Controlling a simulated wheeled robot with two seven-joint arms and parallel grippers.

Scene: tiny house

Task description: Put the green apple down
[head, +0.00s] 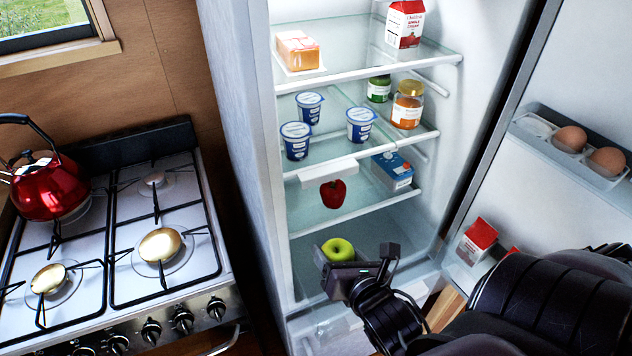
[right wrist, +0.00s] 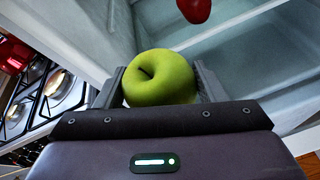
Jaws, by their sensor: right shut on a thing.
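The green apple (head: 338,249) shows in the head view at the lower front of the open fridge, just beyond my right gripper (head: 358,262). In the right wrist view the apple (right wrist: 160,78) sits between the two fingers of my right gripper (right wrist: 160,88), which is shut on it. The apple's lower part is hidden by the gripper. I cannot tell whether the apple touches a surface below. My left gripper is not in view.
The fridge (head: 232,130) stands open. A red apple or pepper (head: 332,193) is on the shelf above. Higher shelves hold yogurt cups (head: 296,140), jars (head: 407,104) and cartons (head: 404,24). The door with eggs (head: 570,138) is at right. A stove (head: 110,240) with a red kettle (head: 48,186) is at left.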

